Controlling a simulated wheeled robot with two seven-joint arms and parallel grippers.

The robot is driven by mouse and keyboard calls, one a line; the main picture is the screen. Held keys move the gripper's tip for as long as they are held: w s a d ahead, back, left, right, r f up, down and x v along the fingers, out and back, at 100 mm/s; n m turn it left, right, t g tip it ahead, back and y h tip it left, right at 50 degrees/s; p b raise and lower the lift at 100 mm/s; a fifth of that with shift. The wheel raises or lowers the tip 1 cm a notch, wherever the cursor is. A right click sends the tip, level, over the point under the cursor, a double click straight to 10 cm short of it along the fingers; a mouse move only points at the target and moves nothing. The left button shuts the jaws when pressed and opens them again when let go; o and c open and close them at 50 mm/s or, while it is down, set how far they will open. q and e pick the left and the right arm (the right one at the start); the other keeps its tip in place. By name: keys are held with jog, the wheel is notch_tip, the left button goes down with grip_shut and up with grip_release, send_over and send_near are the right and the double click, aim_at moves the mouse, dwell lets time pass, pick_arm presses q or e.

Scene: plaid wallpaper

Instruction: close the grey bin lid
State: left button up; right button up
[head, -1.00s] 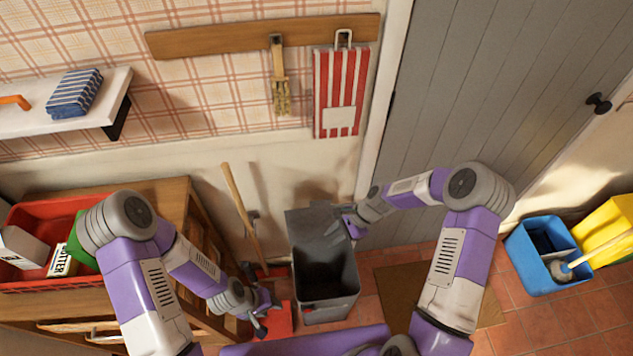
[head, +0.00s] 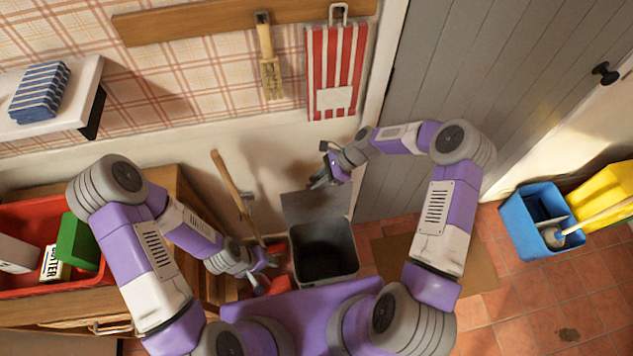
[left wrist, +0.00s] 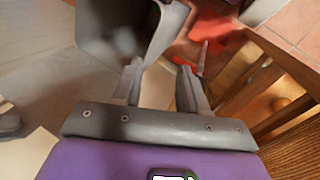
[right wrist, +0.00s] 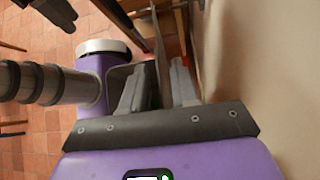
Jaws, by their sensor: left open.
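The grey bin (head: 345,274) stands on the floor, open, with a dark inside. Its grey lid (head: 308,207) is raised at the back of the bin, on the wall side. My right gripper (head: 322,182) is at the lid's upper edge in the head view; I cannot tell whether it touches. My left gripper (head: 268,272) is low, left of the bin, open and empty. In the left wrist view its fingers (left wrist: 162,75) are apart near the bin (left wrist: 125,35).
A wooden stick (head: 232,190) leans at the wall left of the bin, with a red thing (head: 273,285) below it. A wooden table (head: 155,190) with a red crate (head: 20,278) is at the left. A grey door (head: 480,90) and blue bucket (head: 525,230) are at the right.

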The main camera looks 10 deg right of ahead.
jog(key=shift+s+a+f, duration=0.1)
jog(key=shift+a+f, duration=0.15)
jog(key=shift+a, duration=0.05)
grip_shut()
dwell(1.3)
